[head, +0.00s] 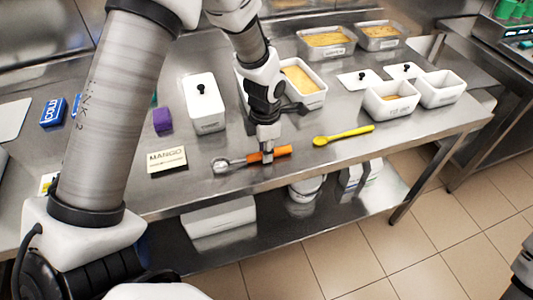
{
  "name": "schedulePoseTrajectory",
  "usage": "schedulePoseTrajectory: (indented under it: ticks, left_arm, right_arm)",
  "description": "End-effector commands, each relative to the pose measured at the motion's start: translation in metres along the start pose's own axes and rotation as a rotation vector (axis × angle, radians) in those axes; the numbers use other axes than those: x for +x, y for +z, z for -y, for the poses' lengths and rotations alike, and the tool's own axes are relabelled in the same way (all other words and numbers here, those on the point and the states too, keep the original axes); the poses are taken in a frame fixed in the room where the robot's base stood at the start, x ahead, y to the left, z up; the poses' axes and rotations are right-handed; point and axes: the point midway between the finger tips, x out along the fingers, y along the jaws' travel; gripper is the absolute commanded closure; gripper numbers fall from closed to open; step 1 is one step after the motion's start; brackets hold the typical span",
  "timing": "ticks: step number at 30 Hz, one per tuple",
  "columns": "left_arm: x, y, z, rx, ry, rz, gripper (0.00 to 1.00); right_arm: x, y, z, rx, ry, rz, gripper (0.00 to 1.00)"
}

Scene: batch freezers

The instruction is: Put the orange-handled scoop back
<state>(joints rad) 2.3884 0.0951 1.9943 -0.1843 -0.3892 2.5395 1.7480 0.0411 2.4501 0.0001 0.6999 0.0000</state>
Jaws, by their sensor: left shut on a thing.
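The orange-handled scoop (284,151) is at the front part of the steel table (330,158). Its metal bowl points left and its orange handle points right. My left gripper (267,153) points down and is shut on the handle near the metal end. The fingers cover part of the handle. I cannot tell whether the scoop touches the table or is just above it. My right gripper is out of view.
A yellow scoop (343,135) lies to the right. A MANGO card (167,159) is to the left, with a purple block (162,120) and a lidded white container (204,102) behind. White tubs (391,107) stand at the right. The lower shelf (335,210) holds containers.

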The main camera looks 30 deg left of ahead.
Motion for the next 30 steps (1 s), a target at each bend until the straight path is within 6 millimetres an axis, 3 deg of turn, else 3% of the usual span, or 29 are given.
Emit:
schedulePoseTrajectory:
  ticks: [7, 8, 9, 10, 22, 26, 30]
  left_arm:
    - [0.000, 0.000, 0.000, 0.000, 0.000, 0.000, 1.00]
    - [0.000, 0.000, 0.000, 0.000, 0.000, 0.000, 0.74]
    - [-0.001, 0.000, 0.000, 0.000, 0.000, 0.000, 0.60]
    - [-0.001, 0.000, 0.000, 0.000, 0.000, 0.000, 0.53]
    - [-0.010, 0.001, -0.001, -0.001, 0.002, 0.003, 0.53]
    - [-0.035, 0.002, -0.001, -0.002, 0.004, 0.006, 0.53]
    - [-0.073, 0.002, -0.001, 0.000, 0.006, 0.006, 0.53]
  right_arm:
    - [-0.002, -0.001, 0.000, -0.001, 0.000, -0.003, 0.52]
    - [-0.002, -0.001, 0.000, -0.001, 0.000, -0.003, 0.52]
    - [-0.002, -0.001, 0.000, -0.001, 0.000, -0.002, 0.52]
    - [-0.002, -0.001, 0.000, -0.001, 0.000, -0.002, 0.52]
    - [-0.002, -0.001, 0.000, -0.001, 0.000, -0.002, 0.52]
    - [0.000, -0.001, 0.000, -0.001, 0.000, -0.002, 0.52]
    - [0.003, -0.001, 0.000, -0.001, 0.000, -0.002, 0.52]
